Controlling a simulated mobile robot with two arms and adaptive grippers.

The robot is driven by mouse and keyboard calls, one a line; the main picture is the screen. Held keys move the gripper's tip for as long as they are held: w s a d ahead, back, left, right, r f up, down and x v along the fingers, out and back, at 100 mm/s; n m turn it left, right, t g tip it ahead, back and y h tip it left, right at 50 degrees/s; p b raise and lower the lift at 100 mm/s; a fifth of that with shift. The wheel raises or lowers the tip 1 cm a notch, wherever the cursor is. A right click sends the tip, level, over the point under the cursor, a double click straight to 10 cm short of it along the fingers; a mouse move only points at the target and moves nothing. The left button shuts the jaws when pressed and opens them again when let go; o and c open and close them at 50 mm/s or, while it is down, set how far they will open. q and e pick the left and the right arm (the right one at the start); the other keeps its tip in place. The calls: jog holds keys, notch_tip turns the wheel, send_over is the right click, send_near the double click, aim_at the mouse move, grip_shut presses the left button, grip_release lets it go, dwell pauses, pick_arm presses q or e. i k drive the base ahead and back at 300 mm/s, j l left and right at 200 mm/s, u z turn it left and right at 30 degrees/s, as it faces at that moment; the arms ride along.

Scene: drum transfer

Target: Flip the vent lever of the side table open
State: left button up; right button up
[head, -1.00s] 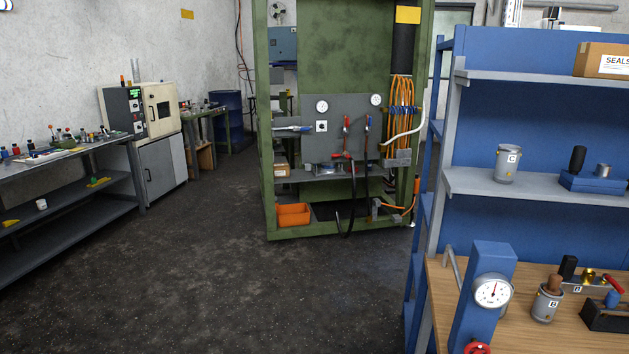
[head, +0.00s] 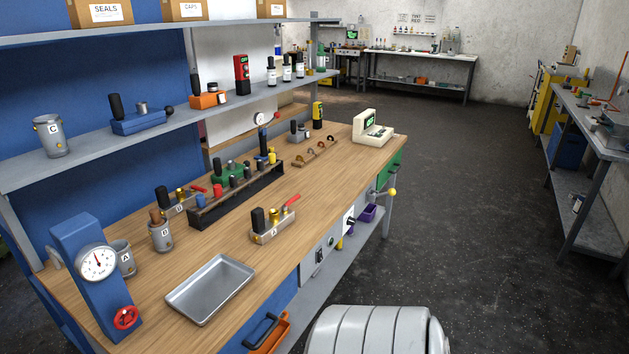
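No lever in view is labelled as the vent lever, and I cannot tell which table is the side table. On the wooden bench (head: 235,190), a valve block marked A (head: 271,226) has a red lever handle (head: 291,202) slanting up to the right. A block marked B (head: 178,205) behind it has a similar red handle (head: 208,190). A yellow ball knob (head: 392,192) sticks out from the bench's front right end. Neither of my grippers is in view.
A metal tray (head: 210,288) and a blue gauge stand (head: 95,275) with a red handwheel are at the near left. Dark floor (head: 480,210) is clear to the right, up to a grey side bench (head: 590,125).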

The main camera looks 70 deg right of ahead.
aim_at(392, 191)
jog(key=z, duration=2.9)
jog(key=i+j+z, duration=0.15)
jog(key=i+z, duration=0.2)
jog(key=i, duration=0.25)
jog(key=i+j+z, duration=0.3)
jog(key=i, duration=0.3)
jog(key=i+j+z, duration=0.35)
jog(key=i+j, duration=0.15)
jog(key=i, duration=0.05)
